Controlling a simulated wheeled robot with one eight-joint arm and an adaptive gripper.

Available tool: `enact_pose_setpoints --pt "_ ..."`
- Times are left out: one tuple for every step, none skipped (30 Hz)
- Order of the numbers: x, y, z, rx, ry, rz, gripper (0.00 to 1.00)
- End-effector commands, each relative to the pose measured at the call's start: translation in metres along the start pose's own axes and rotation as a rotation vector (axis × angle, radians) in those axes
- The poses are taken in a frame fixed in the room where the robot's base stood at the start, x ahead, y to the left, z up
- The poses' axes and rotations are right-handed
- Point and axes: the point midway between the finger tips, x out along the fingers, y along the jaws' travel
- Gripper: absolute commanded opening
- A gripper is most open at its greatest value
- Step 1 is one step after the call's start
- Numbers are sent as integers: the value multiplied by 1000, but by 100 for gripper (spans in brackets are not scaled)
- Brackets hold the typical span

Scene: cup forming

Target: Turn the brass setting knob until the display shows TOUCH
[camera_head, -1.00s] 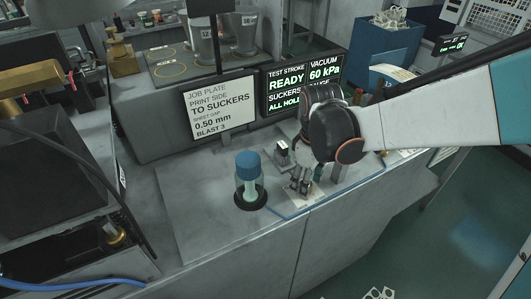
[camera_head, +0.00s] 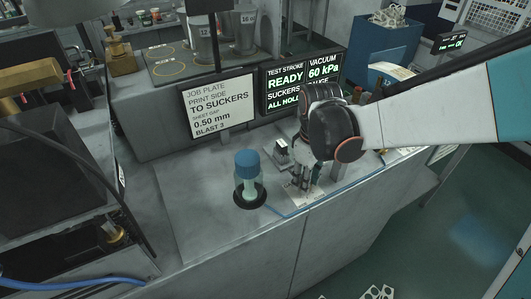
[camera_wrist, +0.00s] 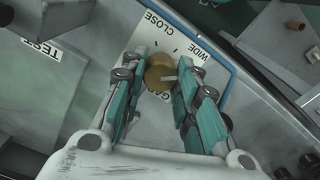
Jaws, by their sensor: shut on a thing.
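The brass setting knob (camera_wrist: 160,72) sits on a white plate (camera_wrist: 148,118) marked CLOSE and WIDE, with a third word partly covered. My gripper (camera_wrist: 163,74) has its teal fingers on either side of the knob and is shut on it. In the head view my gripper (camera_head: 303,188) points down at the bench top, and its fingers hide the knob. The display (camera_head: 285,90) behind it reads TEST STROKE READY, SUCKERS ALL HOL, VACUUM 60 kPa. Its lower right part is covered by my wrist, so the reading there is hidden.
A blue-capped bottle (camera_head: 247,178) stands in a dark ring left of my gripper. A job plate sign (camera_head: 218,105) stands behind it. A small block (camera_head: 281,152) is close to my fingers. A TEST label (camera_wrist: 41,48) shows at the wrist view's left.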

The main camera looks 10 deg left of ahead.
Motion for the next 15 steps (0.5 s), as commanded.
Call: enact_pose_setpoints --pt "0 0 -1 25 0 0 5" --pt "0 0 -1 44 0 0 5" --pt "0 0 -1 72 0 0 5" --pt "0 0 -1 95 0 0 5" --pt "0 0 -1 118 0 0 5" --pt "0 0 -1 150 0 0 5" --pt "0 0 -1 174 0 0 5" --pt "0 0 -1 199 0 0 5" --pt "0 0 -1 232 0 0 5" --pt "0 0 -1 257 0 0 5" --pt "0 0 -1 281 0 0 5" --pt "0 0 -1 313 0 0 5" --pt "0 0 -1 335 0 0 5" --pt "0 0 -1 357 0 0 5" --pt "0 0 -1 386 0 0 5"
